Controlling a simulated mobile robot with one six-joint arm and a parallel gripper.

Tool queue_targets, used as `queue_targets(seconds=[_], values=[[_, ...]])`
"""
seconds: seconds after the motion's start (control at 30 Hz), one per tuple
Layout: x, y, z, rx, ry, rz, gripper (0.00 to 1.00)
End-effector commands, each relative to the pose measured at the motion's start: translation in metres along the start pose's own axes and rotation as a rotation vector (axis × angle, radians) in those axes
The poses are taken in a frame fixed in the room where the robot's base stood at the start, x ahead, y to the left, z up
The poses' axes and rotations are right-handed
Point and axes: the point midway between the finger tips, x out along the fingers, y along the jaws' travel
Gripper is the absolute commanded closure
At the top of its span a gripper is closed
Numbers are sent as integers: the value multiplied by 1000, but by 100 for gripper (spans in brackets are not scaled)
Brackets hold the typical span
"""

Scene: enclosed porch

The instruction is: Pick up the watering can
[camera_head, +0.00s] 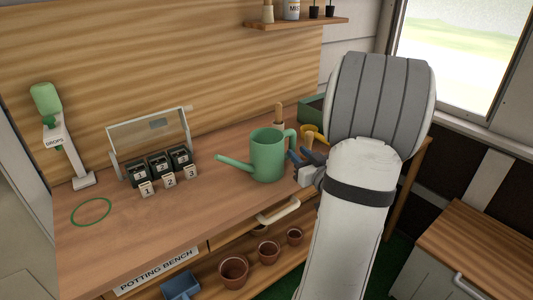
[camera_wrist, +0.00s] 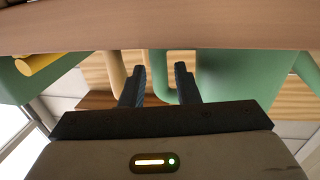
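The green watering can (camera_head: 268,155) stands upright on the potting bench (camera_head: 220,205), its spout to the left and its handle to the right. My gripper (camera_head: 302,158) is just right of the can, low over the bench, partly hidden by my arm. The wrist view is upside down, with the bench top at the upper edge. There the can's body (camera_wrist: 245,75) is right of my gripper (camera_wrist: 160,85). My two dark fingers are open and apart. The can's handle (camera_wrist: 157,70) shows between them; I cannot tell whether it lies within their reach.
A wooden-handled tool (camera_head: 279,114) and a yellow item (camera_head: 314,132) are close behind my gripper, near a green tray (camera_head: 312,108). The bench front is clear.

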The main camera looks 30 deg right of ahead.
Motion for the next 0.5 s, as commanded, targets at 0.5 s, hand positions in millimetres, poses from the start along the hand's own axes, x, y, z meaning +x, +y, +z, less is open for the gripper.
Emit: queue_targets(seconds=[0.5], values=[[46, 5, -3, 0, 0, 13, 72]])
